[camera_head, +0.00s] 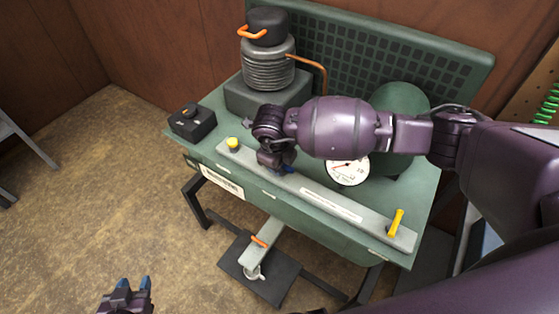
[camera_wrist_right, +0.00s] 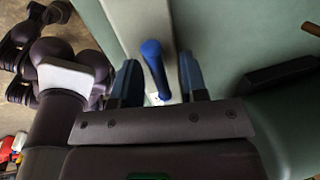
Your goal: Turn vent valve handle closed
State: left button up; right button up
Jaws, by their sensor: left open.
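A blue handle (camera_wrist_right: 153,62) stands on the grey strip of the bench; in the head view only a bit of it (camera_head: 288,169) shows beside my right gripper. My right gripper (camera_wrist_right: 158,82) is open, with one finger on each side of the blue handle and gaps between. In the head view my right gripper (camera_head: 277,165) points down at the strip, its fingers mostly hidden. A yellow handle (camera_head: 397,222) sits at the strip's right end. Which handle is the vent valve's cannot be read. My left gripper (camera_head: 126,292) is open and empty, low at the bottom left, away from the bench.
The green bench (camera_head: 345,233) carries a yellow knob (camera_head: 233,144), a black box (camera_head: 192,121), a round gauge (camera_head: 347,171) behind the strip, and a ribbed cylinder (camera_head: 268,66) with an orange pipe. A pedal (camera_head: 260,250) is below.

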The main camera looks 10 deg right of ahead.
jog(key=shift+a+r, duration=0.1)
jog(key=shift+r, duration=0.45)
notch_tip(320, 180, up, 10)
jog(key=s+a, duration=0.1)
jog(key=shift+s+a+f, duration=0.15)
jog(key=shift+s+f, duration=0.05)
jog(key=shift+s, duration=0.05)
